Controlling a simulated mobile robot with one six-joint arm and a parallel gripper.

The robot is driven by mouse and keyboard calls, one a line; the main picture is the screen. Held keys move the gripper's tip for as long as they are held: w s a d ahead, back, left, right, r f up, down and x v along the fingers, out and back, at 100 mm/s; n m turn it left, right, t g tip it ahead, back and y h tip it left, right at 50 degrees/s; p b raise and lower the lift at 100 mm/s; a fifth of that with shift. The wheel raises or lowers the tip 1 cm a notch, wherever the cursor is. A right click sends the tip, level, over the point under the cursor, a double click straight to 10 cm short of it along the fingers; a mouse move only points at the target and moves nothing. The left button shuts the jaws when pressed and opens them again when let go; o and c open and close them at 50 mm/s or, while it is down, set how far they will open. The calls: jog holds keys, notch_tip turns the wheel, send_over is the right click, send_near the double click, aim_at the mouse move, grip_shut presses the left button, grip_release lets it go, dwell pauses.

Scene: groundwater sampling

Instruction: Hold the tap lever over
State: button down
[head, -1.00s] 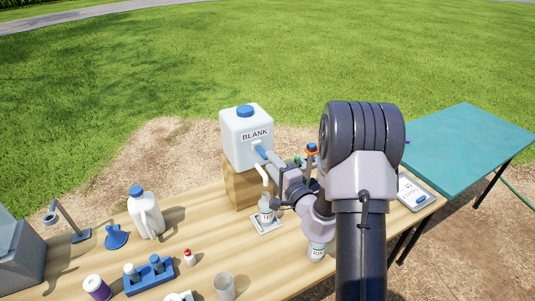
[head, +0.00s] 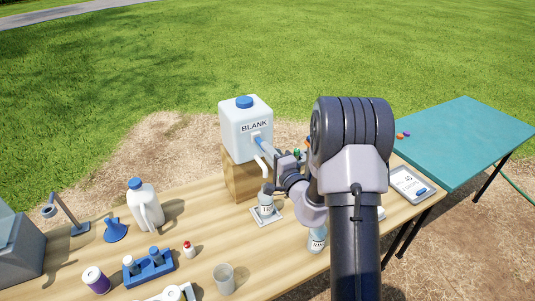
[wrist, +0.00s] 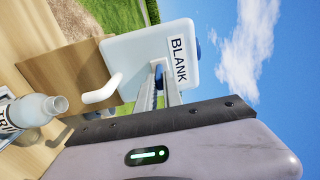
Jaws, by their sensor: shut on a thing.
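The white BLANK container (head: 245,127) with a blue cap stands on a wooden block (head: 240,180). Its blue tap lever (head: 260,140) is at its front, above a white spout (head: 263,163). In the wrist view the blue lever (wrist: 158,76) shows between the fingers of my gripper (wrist: 161,84), which is shut on it. The lever's outer part is hidden by the fingers. My gripper (head: 276,160) also shows small in the head view. A clear bottle (head: 266,205) stands upright on a pale pad below the spout. The bottle (wrist: 30,110) and the spout (wrist: 102,89) also show in the wrist view.
A labelled bottle (head: 317,239) stands beside my arm. A white jug (head: 146,207), blue funnel (head: 115,229), blue rack (head: 150,268) and clear cup (head: 224,278) stand at left and front. A tablet-like device (head: 408,184) lies at right, near a teal table (head: 465,140).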

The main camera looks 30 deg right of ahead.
aim_at(266, 168)
jog(key=shift+w+f+t+b, duration=0.3)
jog(key=shift+f+b, duration=0.65)
jog(key=shift+b, duration=1.15)
jog(key=shift+w+f+t+b, duration=0.1)
jog(key=shift+f+t+b, duration=0.65)
jog(key=shift+b, duration=1.35)
jog(key=shift+f+b, duration=0.25)
jog(key=shift+b, duration=0.15)
jog(key=shift+r, duration=0.2)
dwell(3.2)
